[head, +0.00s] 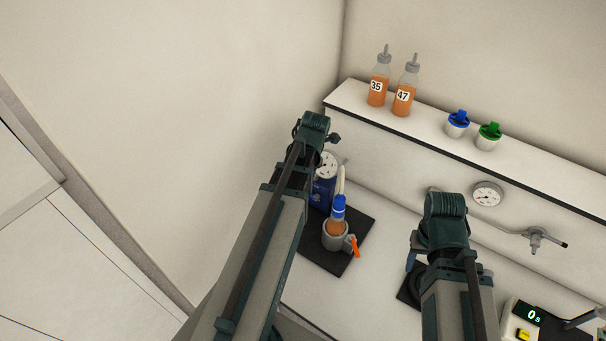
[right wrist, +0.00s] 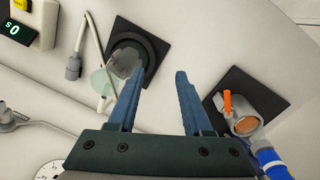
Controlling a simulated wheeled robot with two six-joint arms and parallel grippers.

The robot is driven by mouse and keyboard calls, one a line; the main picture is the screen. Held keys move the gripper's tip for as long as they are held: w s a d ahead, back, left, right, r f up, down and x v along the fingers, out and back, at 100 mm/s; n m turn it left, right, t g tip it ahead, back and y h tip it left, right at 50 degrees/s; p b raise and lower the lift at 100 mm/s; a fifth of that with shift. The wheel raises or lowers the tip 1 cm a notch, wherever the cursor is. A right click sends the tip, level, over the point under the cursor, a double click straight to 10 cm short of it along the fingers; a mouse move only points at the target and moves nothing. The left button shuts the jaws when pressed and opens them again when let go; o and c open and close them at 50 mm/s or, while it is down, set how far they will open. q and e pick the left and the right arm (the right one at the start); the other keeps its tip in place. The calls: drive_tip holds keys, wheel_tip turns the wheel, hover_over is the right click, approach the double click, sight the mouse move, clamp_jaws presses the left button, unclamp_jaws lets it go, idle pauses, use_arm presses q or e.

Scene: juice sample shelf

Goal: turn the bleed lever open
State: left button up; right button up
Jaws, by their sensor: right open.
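An orange lever (head: 353,245) sticks out from the side of a grey cup-shaped fitting (head: 333,238) on the black mat at centre. I cannot tell for sure that it is the bleed lever. The orange lever (right wrist: 228,103) and the fitting (right wrist: 246,122) also show at right in the right wrist view, beyond the right finger and apart from it. My right gripper (right wrist: 160,70) is open and empty, with bare counter between its fingers. In the head view my right arm mostly hides it. My left arm reaches in from the left, but its gripper is hidden.
A blue-banded bottle (head: 338,208) stands in the fitting. A wall valve (head: 535,238) with a black-tipped handle and a gauge (head: 487,195) are at right. A black round base (right wrist: 128,62) and a timer (head: 524,322) are nearby. Bottles (head: 378,85) stand on the shelf.

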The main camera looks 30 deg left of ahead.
wheel_tip(320, 180, up, 11)
drive_tip(key=p, duration=1)
drive_tip(key=shift+s, duration=0.1)
